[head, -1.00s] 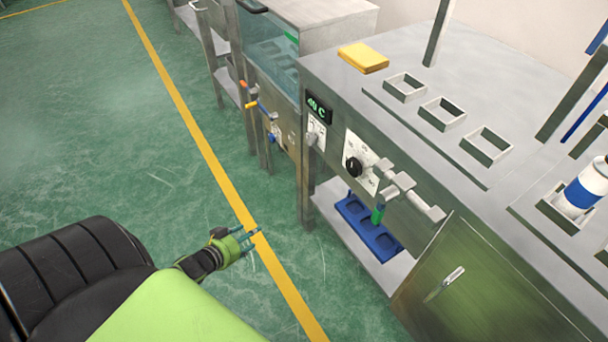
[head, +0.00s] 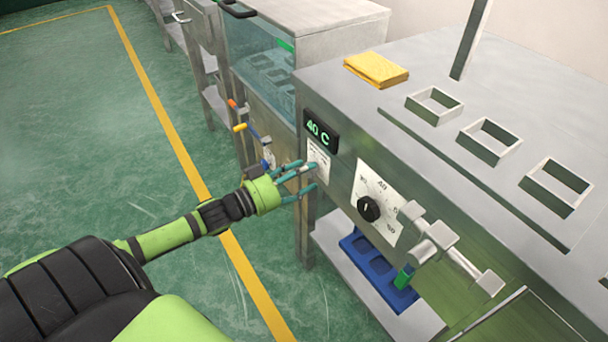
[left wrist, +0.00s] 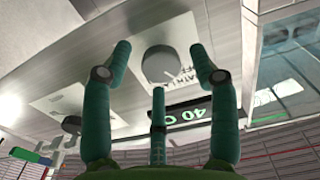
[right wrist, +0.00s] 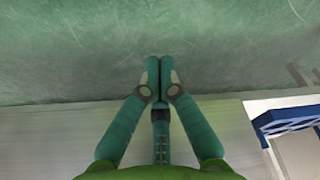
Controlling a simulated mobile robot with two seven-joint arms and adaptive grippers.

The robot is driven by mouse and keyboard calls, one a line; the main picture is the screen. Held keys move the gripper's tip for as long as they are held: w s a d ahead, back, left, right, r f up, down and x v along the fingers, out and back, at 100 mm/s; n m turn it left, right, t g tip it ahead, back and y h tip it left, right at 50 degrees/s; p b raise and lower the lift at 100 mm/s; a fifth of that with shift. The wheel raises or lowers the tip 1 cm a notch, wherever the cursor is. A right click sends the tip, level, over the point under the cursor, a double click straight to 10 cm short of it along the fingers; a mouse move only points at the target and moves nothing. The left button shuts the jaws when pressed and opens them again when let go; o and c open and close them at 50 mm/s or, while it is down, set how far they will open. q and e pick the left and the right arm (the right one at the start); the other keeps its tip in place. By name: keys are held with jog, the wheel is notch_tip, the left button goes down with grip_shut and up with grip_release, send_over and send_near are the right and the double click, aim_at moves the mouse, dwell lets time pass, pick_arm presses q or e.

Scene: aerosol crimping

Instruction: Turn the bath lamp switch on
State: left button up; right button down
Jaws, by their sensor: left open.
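The bath lamp switch is a round grey knob (left wrist: 172,66) on a white plate lettered in part "BATH LA", seen in the left wrist view. In the head view its plate (head: 319,152) sits on the bench front below the green "40 C" display (head: 321,131); the fingers partly cover this spot. My left gripper (head: 307,177) is open right in front of the switch. In the left wrist view its fingers (left wrist: 160,52) spread either side of the knob, and I cannot tell whether they touch it. My right gripper (right wrist: 152,62) is shut with fingertips together and nothing visible between them.
A black dial (head: 368,208) on a white scale plate and a protruding metal fixture (head: 437,240) are to the right on the same front. A blue tray (head: 375,265) lies on the lower shelf. A yellow cloth (head: 376,69) lies on top. Floor on the left is clear.

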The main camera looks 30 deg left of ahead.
pick_arm(q)
jog(key=shift+w+d, duration=0.15)
jog(key=shift+w, duration=0.15)
pick_arm(e)
jog(key=shift+r, duration=0.1)
pick_arm(q)
jog(key=c, duration=1.1)
jog(key=shift+c, duration=0.2)
jog(key=shift+m+p, duration=2.65)
jog(key=shift+m, duration=3.25)
pick_arm(e)
jog(key=shift+w+d+f+t, duration=0.3)
jog(key=shift+w+f+t, duration=0.25)
jog(key=shift+f, duration=0.1)
jog(key=shift+w+d+f+t, duration=0.25)
jog(key=shift+w+f+t, duration=0.2)
jog(key=shift+f+t, duration=0.15)
jog(key=shift+f, duration=0.1)
